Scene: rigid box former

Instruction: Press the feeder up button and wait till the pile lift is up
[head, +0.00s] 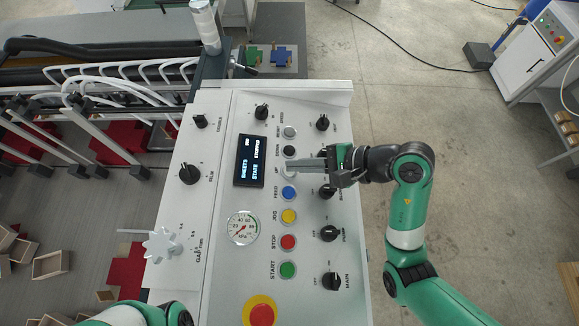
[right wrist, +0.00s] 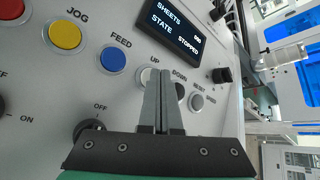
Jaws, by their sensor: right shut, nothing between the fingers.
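The white feeder up button (right wrist: 146,75), labelled UP, sits on the control panel (head: 215,275) between the blue FEED button (head: 289,193) and the black DOWN button (head: 289,151). My right gripper (head: 291,164) is shut and empty, reaching in from the right with its fingertips over the UP button. In the right wrist view the fingertips (right wrist: 158,72) cover part of the UP button; I cannot tell whether they touch it. The display (head: 250,160) reads STATE STOPPED. My left arm shows only at the bottom left, its gripper out of frame. I cannot make out the pile lift.
Yellow JOG (head: 289,216), red STOP (head: 288,242) and green START (head: 288,270) buttons line the panel below FEED. Black knobs (head: 329,234) stand close to the right arm. A red emergency button (head: 261,314) is at the near edge. Open floor lies right of the panel.

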